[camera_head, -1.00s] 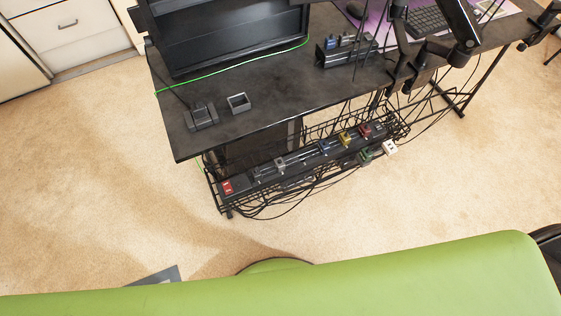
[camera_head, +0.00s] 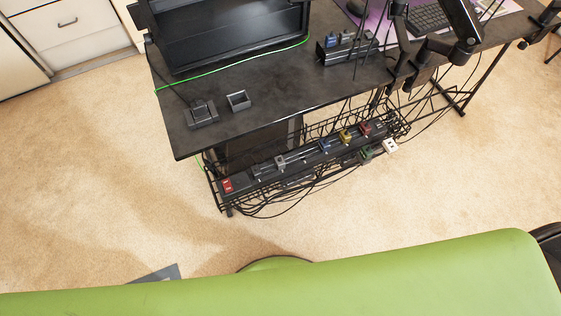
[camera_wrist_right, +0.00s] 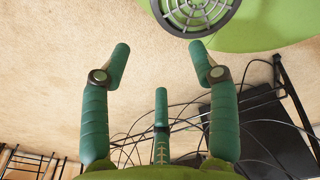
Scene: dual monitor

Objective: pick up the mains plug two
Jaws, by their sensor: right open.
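Several mains plugs show in the head view at a black power strip (camera_head: 240,183) in the wire cable tray under the desk. A grey plug (camera_head: 280,162), a blue plug (camera_head: 325,146), a yellow plug (camera_head: 345,137) and a red plug (camera_head: 365,128) sit along the strip. A green plug (camera_head: 366,153) and a white plug (camera_head: 390,146) are at the tray's front side. I cannot tell which is plug two. My right gripper (camera_wrist_right: 160,60) is open and empty in the right wrist view, over carpet, with no plug between its fingers. My left gripper is not in view.
The dark desk top (camera_head: 240,125) overhangs the wire tray (camera_head: 310,178). Loose black cables hang around the tray. A monitor (camera_head: 230,35) and a second socket block (camera_head: 345,48) are on the desk. Open carpet (camera_head: 100,200) lies in front and left.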

